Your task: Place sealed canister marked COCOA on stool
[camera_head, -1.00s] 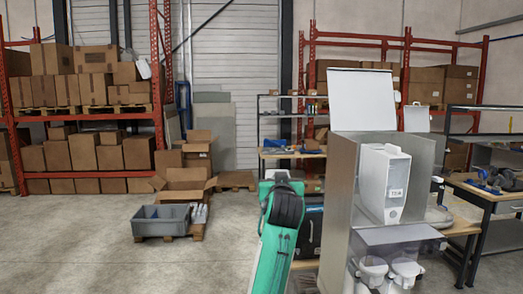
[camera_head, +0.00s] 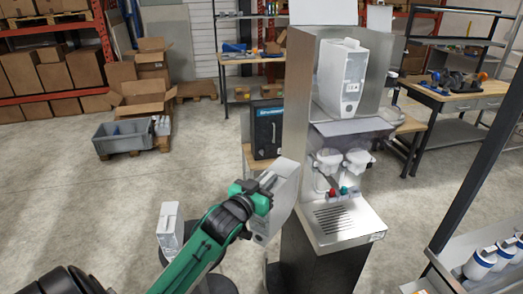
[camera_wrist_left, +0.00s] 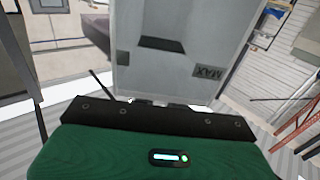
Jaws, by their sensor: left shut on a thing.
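My left gripper (camera_head: 262,194) is shut on a pale grey-white canister (camera_head: 283,190), held in the air just left of the dispenser (camera_head: 297,130). In the left wrist view the canister (camera_wrist_left: 180,65) fills the space ahead of the jaws and shows an upside-down MAX mark; no COCOA label is readable. A second white canister (camera_head: 170,232) stands upright low at the left of my arm; its label is too small to read. A dark rounded surface (camera_head: 214,285), possibly a stool seat, shows near it, partly hidden by my arm. My right gripper is not in view.
A black case (camera_head: 267,128) stands behind. A grey crate (camera_head: 122,137) sits farther back. White bottles (camera_head: 481,263) are at lower right. Floor at left is open.

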